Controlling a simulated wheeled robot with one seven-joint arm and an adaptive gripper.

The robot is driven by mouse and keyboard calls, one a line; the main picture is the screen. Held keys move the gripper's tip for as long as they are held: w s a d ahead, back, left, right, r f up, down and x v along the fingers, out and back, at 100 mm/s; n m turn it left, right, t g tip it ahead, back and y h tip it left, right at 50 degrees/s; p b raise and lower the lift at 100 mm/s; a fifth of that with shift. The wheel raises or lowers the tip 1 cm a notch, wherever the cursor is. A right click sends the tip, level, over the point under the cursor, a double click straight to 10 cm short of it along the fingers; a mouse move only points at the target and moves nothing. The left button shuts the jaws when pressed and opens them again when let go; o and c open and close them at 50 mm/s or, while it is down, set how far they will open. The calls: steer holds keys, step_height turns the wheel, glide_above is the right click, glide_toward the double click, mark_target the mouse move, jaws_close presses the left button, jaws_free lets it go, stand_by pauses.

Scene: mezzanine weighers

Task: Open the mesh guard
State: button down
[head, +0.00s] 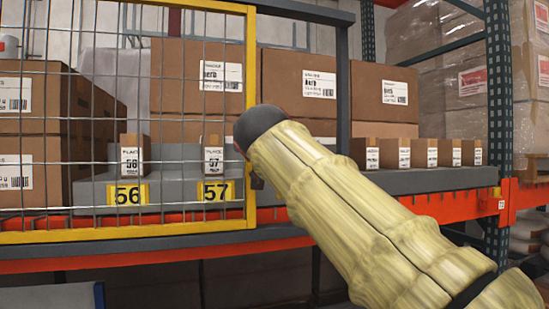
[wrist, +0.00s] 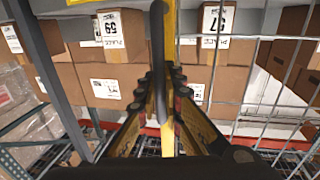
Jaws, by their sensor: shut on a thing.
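The mesh guard is a grey wire grid in a yellow frame (head: 251,60). In the head view it covers the left part of the shelf, in front of the places marked 56 (head: 127,195) and 57 (head: 216,191). In the wrist view its yellow edge post (wrist: 169,30) runs down the middle, with mesh to the right. In the head view my sleeved arm hides most of the gripper at the guard's right edge.
A dark upright (head: 342,90) stands right of the guard, with an uncovered gap between them. A dark rail (head: 70,243) runs below the guard. Small cartons (head: 396,153) line the shelf at right, with large boxes (head: 299,80) behind. An orange beam (head: 440,210) runs along the shelf front.

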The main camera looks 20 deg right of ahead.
steer(key=a, duration=0.6)
steer(key=a+b, duration=0.1)
steer(key=a, duration=1)
steer(key=shift+s+a+f+b, duration=0.1)
steer(key=shift+s+a+b, duration=0.15)
steer(key=shift+a+b, duration=0.1)
steer(key=p, duration=0.7)
glide_toward(87, 140)
steer(key=w, duration=0.1)
steer(key=w+d, duration=0.1)
steer(key=w, duration=0.1)
steer(key=w+d, duration=0.1)
steer(key=w, duration=0.1)
steer(key=shift+w, duration=0.15)
steer(key=shift+a+f, duration=0.1)
steer(key=shift+a, duration=0.55)
steer(key=c, duration=1.9)
jaws_free()
steer(key=s, duration=0.4)
steer(key=s+a, duration=0.1)
steer(key=s, duration=0.3)
steer(key=s+a, duration=0.1)
steer(key=s, duration=0.3)
